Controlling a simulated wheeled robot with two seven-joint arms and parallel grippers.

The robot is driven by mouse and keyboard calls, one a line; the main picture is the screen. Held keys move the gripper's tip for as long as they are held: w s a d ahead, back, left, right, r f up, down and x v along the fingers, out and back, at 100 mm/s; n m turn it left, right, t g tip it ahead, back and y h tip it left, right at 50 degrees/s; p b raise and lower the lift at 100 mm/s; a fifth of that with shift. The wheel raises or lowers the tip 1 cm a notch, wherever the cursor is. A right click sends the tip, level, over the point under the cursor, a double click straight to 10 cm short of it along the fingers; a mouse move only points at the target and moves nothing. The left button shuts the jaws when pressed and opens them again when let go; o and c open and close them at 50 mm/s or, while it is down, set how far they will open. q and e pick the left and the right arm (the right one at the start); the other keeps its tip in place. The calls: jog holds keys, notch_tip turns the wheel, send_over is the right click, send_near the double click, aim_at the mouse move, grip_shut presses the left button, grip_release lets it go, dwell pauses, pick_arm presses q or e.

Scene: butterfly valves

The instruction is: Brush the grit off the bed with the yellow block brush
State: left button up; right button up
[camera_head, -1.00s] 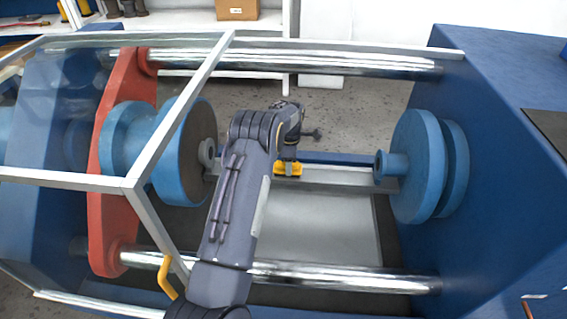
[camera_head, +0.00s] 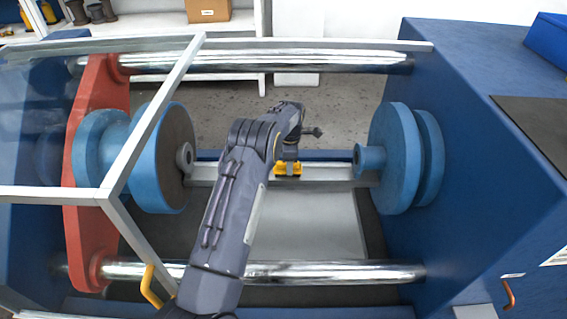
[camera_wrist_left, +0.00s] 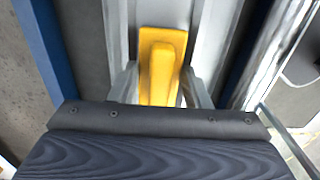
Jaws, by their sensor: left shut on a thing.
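The yellow block brush (camera_head: 288,169) is in my left gripper (camera_head: 289,155), over the light rail at the far side of the bed (camera_head: 310,222). In the left wrist view the yellow brush (camera_wrist_left: 160,62) sits between the two fingers of my left gripper (camera_wrist_left: 161,88), which is shut on it. The bed is a flat grey plate between the two blue flanges. I cannot make out grit on it, and my arm covers its left part. I cannot tell whether the brush touches the surface. My right gripper is not in view.
A blue flange (camera_head: 398,158) stands right of the gripper, another blue flange (camera_head: 162,160) left. Polished bars run behind (camera_head: 260,60) and in front (camera_head: 340,272). A grey guard frame (camera_head: 118,205) with a yellow handle (camera_head: 151,288) stands left of my arm.

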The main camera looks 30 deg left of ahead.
pick_arm(q)
jog(key=shift+w+d, duration=0.2)
jog(key=shift+d, duration=0.15)
jog(key=shift+a, duration=0.1)
jog(key=shift+s+a+b, duration=0.15)
jog(key=shift+s+a, duration=1.05)
jog(key=shift+a, duration=0.95)
jog(key=shift+s+a+b, duration=0.15)
jog(key=shift+s+a, duration=1.1)
jog(key=shift+a, duration=0.95)
jog(key=shift+s+a+b, duration=0.15)
jog(key=shift+s+a, duration=1.05)
jog(key=shift+a, duration=0.95)
jog(key=shift+w+d+p, duration=0.1)
jog(key=shift+w+d, duration=1.1)
jog(key=shift+d, duration=1)
jog(key=shift+w+d+p, duration=0.1)
jog(key=shift+w+d, duration=1.15)
jog(key=shift+d, duration=0.95)
jog(key=shift+w+d+p, duration=0.1)
jog(key=shift+w+d, duration=1.1)
jog(key=shift+d, duration=1)
jog(key=shift+a, duration=0.1)
